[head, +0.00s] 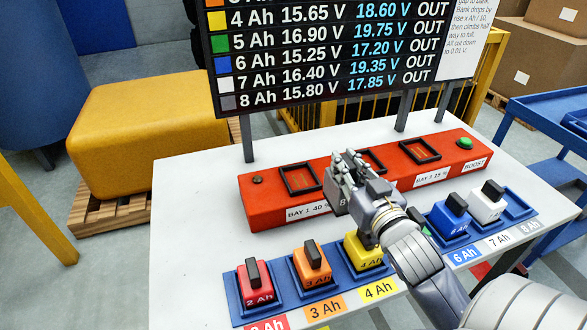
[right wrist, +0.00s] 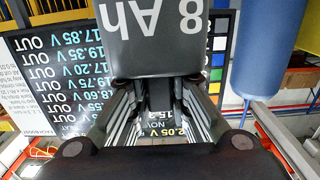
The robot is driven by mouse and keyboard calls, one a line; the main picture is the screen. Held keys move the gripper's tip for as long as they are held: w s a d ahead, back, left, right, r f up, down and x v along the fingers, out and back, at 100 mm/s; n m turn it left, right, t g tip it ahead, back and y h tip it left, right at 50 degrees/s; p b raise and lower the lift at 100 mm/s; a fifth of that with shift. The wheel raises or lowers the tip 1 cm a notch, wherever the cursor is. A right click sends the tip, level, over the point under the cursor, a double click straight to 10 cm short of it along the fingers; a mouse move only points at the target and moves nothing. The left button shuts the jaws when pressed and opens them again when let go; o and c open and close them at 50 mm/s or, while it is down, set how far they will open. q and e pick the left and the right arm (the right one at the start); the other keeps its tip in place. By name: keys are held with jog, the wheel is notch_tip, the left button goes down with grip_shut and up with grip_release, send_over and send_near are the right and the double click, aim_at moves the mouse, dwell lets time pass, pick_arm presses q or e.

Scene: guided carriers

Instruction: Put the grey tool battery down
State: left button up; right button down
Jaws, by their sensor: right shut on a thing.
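The grey tool battery (head: 341,201), marked 8, is in my right gripper (head: 352,168), which is shut on it over the front of the red charger bank (head: 265,211). The right wrist view shows the battery (right wrist: 165,40) close up, with "8 Ah" upside down and the jaws on its narrower part. I cannot tell whether it touches the bank. The bank has black-framed bays: a left bay (head: 300,179), a middle one (head: 373,160) partly behind my gripper, and a right one (head: 423,150). All that shows of them looks empty. My left gripper is not in view.
On the white table (head: 190,205), the left blue rack (head: 240,305) holds red, orange and yellow batteries. The right rack holds blue (head: 450,216) and white (head: 487,203) batteries, with an empty place (head: 518,205) above the 8 Ah label. A sign board (head: 335,55) stands behind.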

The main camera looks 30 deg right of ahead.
jog(key=shift+w+r, duration=0.3)
jog(key=shift+w, duration=0.05)
jog(key=shift+w+r, duration=0.1)
jog(key=shift+w, duration=0.1)
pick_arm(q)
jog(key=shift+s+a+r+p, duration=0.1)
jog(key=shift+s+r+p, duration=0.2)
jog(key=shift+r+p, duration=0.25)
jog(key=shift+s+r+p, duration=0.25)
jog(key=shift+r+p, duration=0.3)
pick_arm(e)
jog(key=w+f, duration=0.2)
jog(key=w, duration=0.5)
jog(key=w+a+f, duration=0.1)
jog(key=w+f, duration=0.2)
jog(key=w, duration=0.4)
jog(key=shift+w, duration=0.35)
